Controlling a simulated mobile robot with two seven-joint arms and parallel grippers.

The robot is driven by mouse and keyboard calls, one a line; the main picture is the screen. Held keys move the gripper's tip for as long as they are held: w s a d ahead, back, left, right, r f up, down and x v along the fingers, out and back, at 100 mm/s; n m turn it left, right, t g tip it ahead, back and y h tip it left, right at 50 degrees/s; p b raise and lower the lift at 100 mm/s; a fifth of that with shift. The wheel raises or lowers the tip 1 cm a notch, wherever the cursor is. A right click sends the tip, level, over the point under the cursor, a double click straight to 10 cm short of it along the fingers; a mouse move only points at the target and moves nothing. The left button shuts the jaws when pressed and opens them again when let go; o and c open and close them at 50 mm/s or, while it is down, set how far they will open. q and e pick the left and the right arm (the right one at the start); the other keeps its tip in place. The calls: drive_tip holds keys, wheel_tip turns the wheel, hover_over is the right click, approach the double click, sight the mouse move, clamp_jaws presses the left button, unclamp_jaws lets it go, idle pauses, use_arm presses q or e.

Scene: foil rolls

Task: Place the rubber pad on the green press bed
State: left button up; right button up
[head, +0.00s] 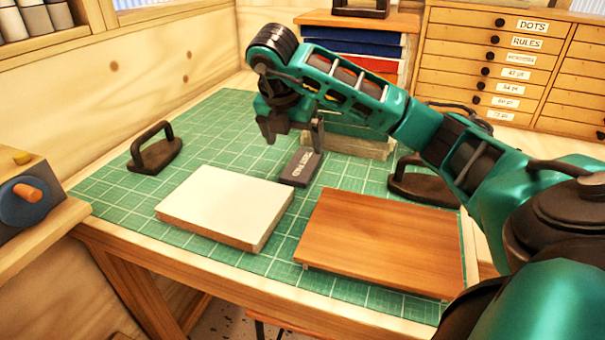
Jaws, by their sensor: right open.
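A small dark grey block with pale lettering, which looks like the rubber pad (300,168), lies on the green gridded surface (226,129), behind the gap between a white-topped slab and a brown board. My right gripper (293,143) is open and empty, its fingers pointing down just above and behind the pad, apart from it as far as I can tell. The green gridded surface is the largest green area; I cannot tell whether it is the press bed. A green-topped block (358,133) stands behind the gripper, partly hidden by my right arm. My left gripper is not in view.
The white-topped slab (226,203) and brown wooden board (385,240) fill the front. Black-handled tools stand at left (155,150) and right (420,183), the right one partly behind my arm. Labelled drawers (500,65) stand behind. Green surface is free at back left.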

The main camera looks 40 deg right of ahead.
drive_tip(key=x, duration=0.7)
drive_tip(key=shift+s+d, duration=0.15)
drive_tip(key=shift+s, duration=0.05)
drive_tip(key=shift+w+f, duration=0.1)
drive_tip(key=shift+f, duration=0.1)
drive_tip(key=c, duration=1.3)
wheel_tip(320, 180, up, 12)
drive_tip(key=p, duration=0.2)
wheel_tip(320, 180, up, 8)
drive_tip(key=p, duration=0.2)
hover_over(302, 164)
drive_tip(key=shift+s+a, duration=0.2)
drive_tip(key=shift+a, duration=0.2)
